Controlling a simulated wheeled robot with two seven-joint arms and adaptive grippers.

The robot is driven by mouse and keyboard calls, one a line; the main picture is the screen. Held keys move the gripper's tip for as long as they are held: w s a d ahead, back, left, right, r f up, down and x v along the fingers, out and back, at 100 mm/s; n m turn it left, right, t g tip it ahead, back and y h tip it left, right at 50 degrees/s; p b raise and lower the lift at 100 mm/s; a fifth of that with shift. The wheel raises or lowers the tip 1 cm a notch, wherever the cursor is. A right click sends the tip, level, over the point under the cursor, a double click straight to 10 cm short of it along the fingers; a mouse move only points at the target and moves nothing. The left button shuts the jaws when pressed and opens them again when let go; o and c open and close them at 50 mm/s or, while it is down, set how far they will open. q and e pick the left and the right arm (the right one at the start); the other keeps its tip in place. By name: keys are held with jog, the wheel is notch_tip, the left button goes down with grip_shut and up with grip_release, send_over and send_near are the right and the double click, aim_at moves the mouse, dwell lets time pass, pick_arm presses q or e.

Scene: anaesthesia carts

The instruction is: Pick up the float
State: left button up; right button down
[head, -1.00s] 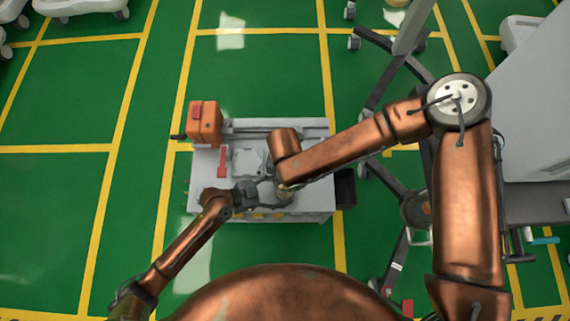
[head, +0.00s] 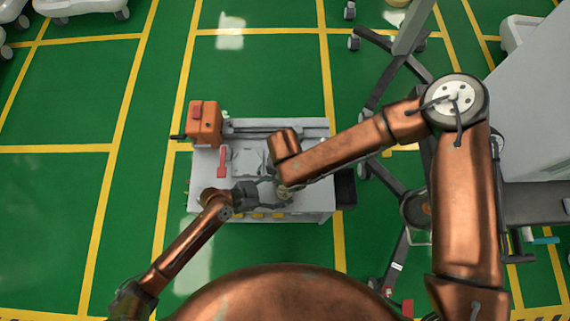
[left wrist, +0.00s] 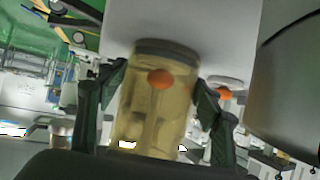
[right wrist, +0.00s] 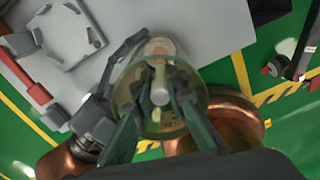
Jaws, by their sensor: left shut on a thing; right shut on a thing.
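A clear jar (left wrist: 140,118) of yellowish liquid stands at the front of the grey cart top. My left gripper (head: 264,190) is shut on its sides; in the left wrist view its fingers press from both sides. The float, with an orange ball (left wrist: 160,78) and a pale stem, is inside the jar. The ball is near the jar's thick base, as this view looks upside down. My right gripper (right wrist: 160,98) is over the jar's mouth, shut on the float's pale stem (right wrist: 160,84). In the head view my right arm partly hides the jar.
The grey cart top (head: 309,160) holds an orange box (head: 204,124) at the back left, a red piece (head: 222,162) and a square pale plate (head: 248,162). A dark wheeled stand (head: 388,70) is close on the right. Green floor is clear on the left.

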jog(key=shift+r, duration=0.15)
notch_tip(320, 180, up, 28)
dwell(0.3)
pick_arm(q)
jog(key=o, duration=0.9)
jog(key=shift+o, duration=0.2)
jog(key=v, duration=1.2)
jog(key=shift+f, duration=0.1)
